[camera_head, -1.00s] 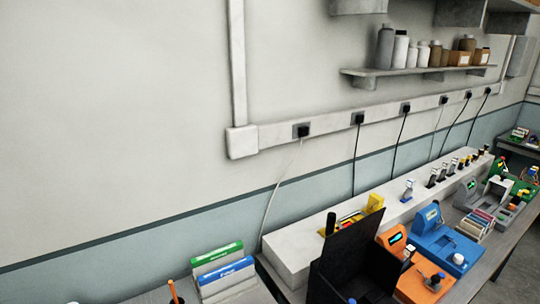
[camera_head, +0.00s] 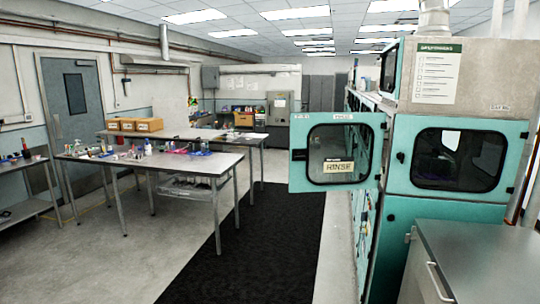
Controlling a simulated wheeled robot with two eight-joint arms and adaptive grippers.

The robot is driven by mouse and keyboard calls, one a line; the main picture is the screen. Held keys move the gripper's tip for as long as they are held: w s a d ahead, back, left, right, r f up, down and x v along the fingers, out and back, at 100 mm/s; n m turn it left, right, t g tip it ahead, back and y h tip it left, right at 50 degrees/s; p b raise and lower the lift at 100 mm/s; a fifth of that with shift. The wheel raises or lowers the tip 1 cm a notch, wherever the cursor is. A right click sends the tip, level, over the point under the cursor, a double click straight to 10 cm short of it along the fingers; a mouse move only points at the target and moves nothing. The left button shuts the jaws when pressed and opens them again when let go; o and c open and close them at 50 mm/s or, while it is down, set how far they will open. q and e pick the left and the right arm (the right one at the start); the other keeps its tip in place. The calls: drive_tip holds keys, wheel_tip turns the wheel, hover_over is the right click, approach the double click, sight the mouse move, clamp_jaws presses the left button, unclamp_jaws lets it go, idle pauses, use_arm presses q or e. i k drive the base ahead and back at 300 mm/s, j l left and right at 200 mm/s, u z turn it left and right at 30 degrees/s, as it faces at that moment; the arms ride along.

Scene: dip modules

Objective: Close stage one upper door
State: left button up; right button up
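In the head view a teal upper door (camera_head: 310,150) with a dark-framed window stands swung open from the front of the teal machine (camera_head: 400,199) on the right. It juts out to the left, over the aisle. A yellowish label reading "RINSE" shows in its window. A small latch or handle sits at the door's left edge. I cannot tell from the picture which stage this door belongs to. Neither of my grippers is in view.
A black floor mat (camera_head: 250,245) runs along the aisle before the machine. Metal worktables (camera_head: 205,164) with small items stand to the left. A grey metal cabinet (camera_head: 480,262) is close at the lower right. The aisle floor is clear.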

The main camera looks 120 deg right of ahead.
sight(342, 145)
drive_tip(key=z, duration=4.6)
drive_tip(key=i+l+u, duration=0.1)
drive_tip(key=i, duration=2.45)
